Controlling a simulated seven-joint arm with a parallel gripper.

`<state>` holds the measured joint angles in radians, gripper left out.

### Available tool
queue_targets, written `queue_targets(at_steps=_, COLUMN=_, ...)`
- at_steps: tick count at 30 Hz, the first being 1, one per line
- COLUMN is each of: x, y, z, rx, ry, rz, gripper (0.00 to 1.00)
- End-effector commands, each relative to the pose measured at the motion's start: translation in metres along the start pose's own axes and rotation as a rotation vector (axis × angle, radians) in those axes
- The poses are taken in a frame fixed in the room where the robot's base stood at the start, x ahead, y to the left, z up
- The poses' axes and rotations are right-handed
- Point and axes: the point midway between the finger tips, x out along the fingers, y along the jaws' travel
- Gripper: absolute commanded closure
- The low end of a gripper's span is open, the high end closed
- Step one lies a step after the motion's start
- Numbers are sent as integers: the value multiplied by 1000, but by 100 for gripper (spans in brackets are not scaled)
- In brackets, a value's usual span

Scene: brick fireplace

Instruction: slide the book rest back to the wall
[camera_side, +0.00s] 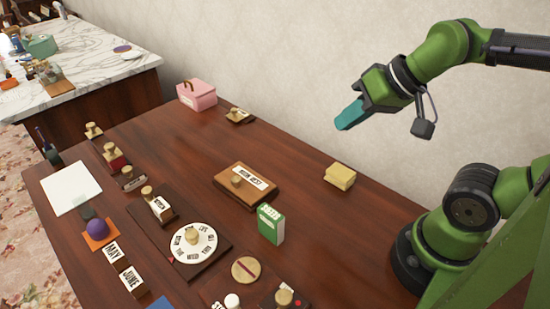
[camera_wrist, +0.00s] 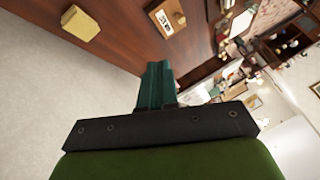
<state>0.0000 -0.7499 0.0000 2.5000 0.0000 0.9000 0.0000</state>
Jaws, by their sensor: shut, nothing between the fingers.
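The book rest (camera_side: 248,186) is a flat brown wooden board with a white lettered label and a round pale wooden knob. It lies in the middle of the dark wood table, with bare tabletop between it and the plain light wall (camera_side: 290,60). It also shows near the top of the wrist view (camera_wrist: 166,17). My gripper (camera_side: 347,118) has teal fingers, shut and empty. It hangs in the air by the wall, up and to the right of the book rest in the side view, touching nothing. Its fingers also show in the wrist view (camera_wrist: 157,72).
A yellow block (camera_side: 340,176) lies right of the book rest, and a green-and-white box (camera_side: 270,224) stands in front. A pink box (camera_side: 197,95) and a small knobbed block (camera_side: 239,116) are along the wall edge. Several knobbed boards and a round lettered dial (camera_side: 193,243) fill the front left.

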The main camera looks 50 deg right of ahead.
Motion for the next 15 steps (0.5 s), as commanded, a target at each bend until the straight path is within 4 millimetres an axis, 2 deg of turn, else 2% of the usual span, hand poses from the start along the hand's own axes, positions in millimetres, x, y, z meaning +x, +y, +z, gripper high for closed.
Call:
queue_targets(at_steps=6, x=0, y=0, z=0, rx=0, ry=0, rz=0, gripper=98)
queue_targets(at_steps=11, x=6, y=6, z=0, rx=20, ry=-18, rz=19, gripper=74)
queue_targets(at_steps=15, x=27, y=22, z=5, rx=105, ry=-105, rz=62, gripper=52)
